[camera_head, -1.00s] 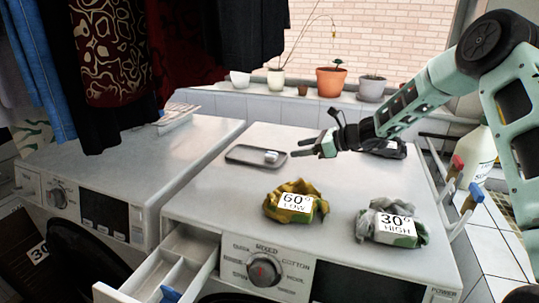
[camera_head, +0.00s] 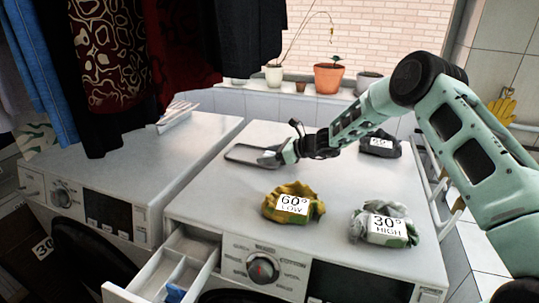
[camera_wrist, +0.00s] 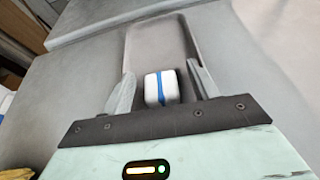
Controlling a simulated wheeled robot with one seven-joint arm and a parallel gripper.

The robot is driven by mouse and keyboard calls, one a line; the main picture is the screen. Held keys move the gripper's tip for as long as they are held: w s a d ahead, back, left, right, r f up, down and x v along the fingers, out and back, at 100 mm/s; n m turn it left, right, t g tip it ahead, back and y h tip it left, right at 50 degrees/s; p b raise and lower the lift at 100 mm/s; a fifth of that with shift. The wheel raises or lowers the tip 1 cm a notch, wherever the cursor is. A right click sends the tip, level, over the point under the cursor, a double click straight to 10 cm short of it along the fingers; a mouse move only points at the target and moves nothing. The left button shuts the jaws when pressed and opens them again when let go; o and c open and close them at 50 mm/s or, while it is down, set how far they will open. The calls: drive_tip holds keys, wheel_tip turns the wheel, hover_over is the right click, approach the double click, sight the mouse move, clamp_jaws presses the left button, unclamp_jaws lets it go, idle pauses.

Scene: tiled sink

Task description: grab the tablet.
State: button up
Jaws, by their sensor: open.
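The tablet (camera_wrist: 161,88) is a small white block with a blue stripe, seen in the wrist view. It lies at the near end of a shallow grey tray (camera_wrist: 158,42). My gripper (camera_wrist: 160,70) is open, with one finger on each side of the tablet. A narrow gap shows between the tablet and each finger. In the head view my gripper (camera_head: 278,155) is low over the right end of the tray (camera_head: 240,153), and it hides the tablet there.
The tray is on a washing machine (camera_head: 230,190). A yellow cloth bundle (camera_head: 280,212), a grey-green one (camera_head: 362,232) and a dark one (camera_head: 380,150) sit on the same top. An open detergent drawer (camera_head: 150,283) juts out in front. Plant pots (camera_head: 327,78) line the sill behind.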

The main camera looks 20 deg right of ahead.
drive_tip(key=c, duration=1.1)
drive_tip(key=shift+o, duration=0.2)
